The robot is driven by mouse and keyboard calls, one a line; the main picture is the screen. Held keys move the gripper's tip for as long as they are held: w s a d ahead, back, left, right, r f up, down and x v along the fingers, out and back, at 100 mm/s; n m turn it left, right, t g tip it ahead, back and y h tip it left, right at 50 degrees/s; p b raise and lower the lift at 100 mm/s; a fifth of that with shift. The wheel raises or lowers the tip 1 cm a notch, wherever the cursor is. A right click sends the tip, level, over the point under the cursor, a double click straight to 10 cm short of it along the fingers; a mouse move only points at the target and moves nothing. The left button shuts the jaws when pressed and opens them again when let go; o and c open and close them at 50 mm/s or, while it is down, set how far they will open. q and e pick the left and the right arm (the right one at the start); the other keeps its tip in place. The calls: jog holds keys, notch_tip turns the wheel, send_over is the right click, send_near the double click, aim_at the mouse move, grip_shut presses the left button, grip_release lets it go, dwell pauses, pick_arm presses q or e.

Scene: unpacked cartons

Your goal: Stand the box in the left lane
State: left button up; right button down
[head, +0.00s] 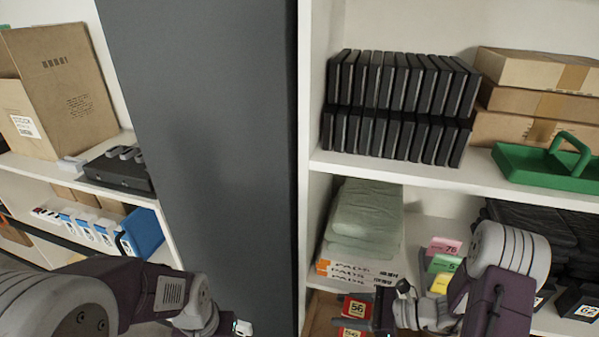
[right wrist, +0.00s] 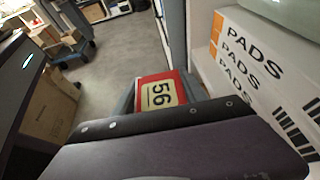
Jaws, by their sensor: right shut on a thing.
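A red box (head: 357,307) with a cream label reading 56 is low in the head view, left of my right gripper (head: 383,305). A second red patch shows just below it; I cannot tell if it is the same box. In the right wrist view, the red box (right wrist: 163,92) is held by my right gripper, its 56 label facing the camera. My left gripper (head: 242,327) is only partly seen at the bottom edge, and its jaws cannot be made out. I cannot make out lane dividers.
White packs marked PADS (head: 350,270) lie under green bags (head: 365,215) on the lower shelf. Pink (head: 445,246) and green (head: 444,264) numbered cards stand beside my right arm. A grey panel (head: 215,150) stands left.

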jog(key=d+f+m+t+h+b, duration=0.2)
jog(key=d+f+m+t+b, duration=0.1)
jog(key=d+f+b, duration=0.4)
notch_tip(320, 180, up, 21)
jog(key=p, duration=2.4)
jog(key=shift+s+d+m+t, duration=0.15)
jog(key=shift+s+m+t, duration=0.1)
jog(key=shift+m+t, duration=0.05)
jog(key=shift+f, duration=0.1)
